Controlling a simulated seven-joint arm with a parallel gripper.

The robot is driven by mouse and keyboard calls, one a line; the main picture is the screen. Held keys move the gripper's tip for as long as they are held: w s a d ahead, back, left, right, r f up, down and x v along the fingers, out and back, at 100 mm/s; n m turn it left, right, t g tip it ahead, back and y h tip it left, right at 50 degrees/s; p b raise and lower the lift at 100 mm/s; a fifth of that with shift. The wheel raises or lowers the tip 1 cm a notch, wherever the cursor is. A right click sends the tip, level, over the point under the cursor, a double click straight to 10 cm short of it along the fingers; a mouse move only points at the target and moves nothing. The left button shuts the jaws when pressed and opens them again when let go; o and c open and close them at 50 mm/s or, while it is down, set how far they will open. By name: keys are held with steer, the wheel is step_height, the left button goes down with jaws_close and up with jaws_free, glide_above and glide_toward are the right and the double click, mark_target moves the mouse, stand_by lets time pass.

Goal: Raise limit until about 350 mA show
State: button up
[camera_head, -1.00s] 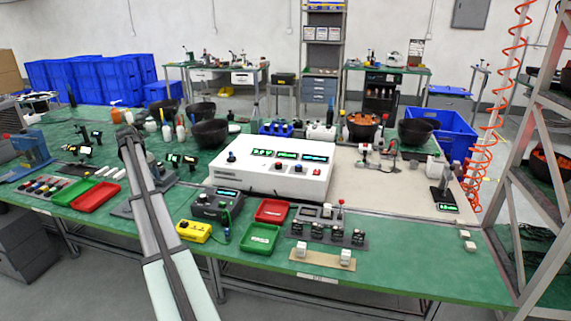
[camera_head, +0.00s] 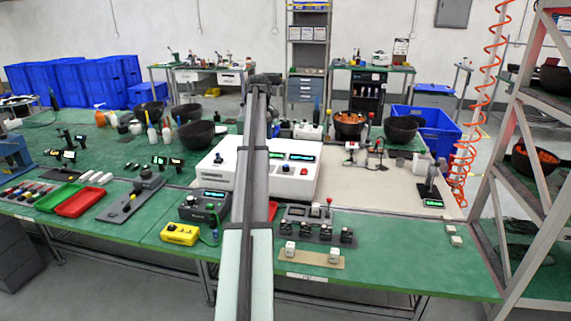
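A large white console (camera_head: 206,178) stands on the green bench in the middle. Its sloped panel has several lit displays, a dark knob (camera_head: 218,158) at the left and a red button (camera_head: 304,171) at the right. My arm crosses the middle of the panel and hides part of it. A smaller dark instrument (camera_head: 205,206) with a lit display stands in front of the console. The digits are too small to read, and I cannot tell which control sets the limit. My gripper cannot be made out; only arm links show.
A yellow box (camera_head: 180,234) sits at the front edge. A red tray (camera_head: 82,201) and a green tray (camera_head: 57,196) lie to the left. A dark board with small modules (camera_head: 318,233) lies right of my arm. A metal rack (camera_head: 540,190) stands at the right. The beige mat (camera_head: 350,190) has free room.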

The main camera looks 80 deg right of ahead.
step_height(320, 180, up, 2)
glide_above(286, 166)
steer(key=w, duration=0.2)
steer(key=s, duration=0.2)
step_height(286, 166, down, 14)
steer(key=shift+w+d+r, duration=0.15)
steer(key=shift+r, duration=0.05)
steer(key=c, duration=1.1)
